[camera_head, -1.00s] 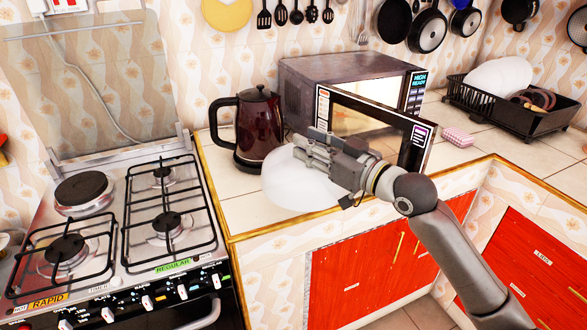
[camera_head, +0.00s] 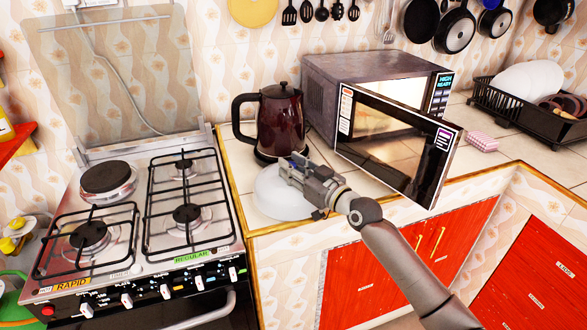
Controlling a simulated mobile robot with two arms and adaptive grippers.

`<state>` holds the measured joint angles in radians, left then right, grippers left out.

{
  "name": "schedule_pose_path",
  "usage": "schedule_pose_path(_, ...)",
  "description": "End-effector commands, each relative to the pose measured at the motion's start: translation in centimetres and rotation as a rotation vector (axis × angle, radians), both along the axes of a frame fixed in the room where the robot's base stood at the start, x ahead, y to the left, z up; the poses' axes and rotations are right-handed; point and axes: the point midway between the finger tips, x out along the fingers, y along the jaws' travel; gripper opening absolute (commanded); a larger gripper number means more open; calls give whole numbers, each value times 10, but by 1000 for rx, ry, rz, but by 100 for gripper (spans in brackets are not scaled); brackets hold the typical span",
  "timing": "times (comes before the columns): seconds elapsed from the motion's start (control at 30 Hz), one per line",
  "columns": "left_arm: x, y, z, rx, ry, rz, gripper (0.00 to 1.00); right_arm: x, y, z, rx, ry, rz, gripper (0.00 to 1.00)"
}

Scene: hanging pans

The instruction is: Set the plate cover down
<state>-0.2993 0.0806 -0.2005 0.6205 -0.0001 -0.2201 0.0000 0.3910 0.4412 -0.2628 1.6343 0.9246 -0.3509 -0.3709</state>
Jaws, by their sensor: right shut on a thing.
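The plate cover (camera_head: 275,197) is a pale, translucent dome. It is low at the tiled counter, in front of the kettle and left of the microwave; I cannot tell whether its rim touches the tiles. My right gripper (camera_head: 290,172) is over the top of the cover and shut on it, with the fingers hiding the grasped part. My left gripper is not in view.
A dark red kettle (camera_head: 280,122) stands right behind the cover. The microwave (camera_head: 375,90) has its door (camera_head: 395,148) open toward the counter's front. The gas stove (camera_head: 140,215) is at the left, and a dish rack (camera_head: 530,112) is at the far right.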

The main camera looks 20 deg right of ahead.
Motion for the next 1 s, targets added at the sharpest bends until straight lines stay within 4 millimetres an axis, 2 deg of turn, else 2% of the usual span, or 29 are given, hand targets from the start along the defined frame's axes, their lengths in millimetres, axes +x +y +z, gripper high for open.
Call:
schedule_pose_path(0.37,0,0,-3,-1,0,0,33,0,0,-5,-1,-4,0,3)
schedule_pose_path(0.4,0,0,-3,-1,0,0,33,0,0,-5,0,-2,0,30)
schedule_pose_path(0.57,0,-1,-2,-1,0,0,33,0,0,-5,0,-2,0,49)
schedule_pose_path(1.0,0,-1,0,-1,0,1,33,-5,-3,-4,-1,-1,-1,49)
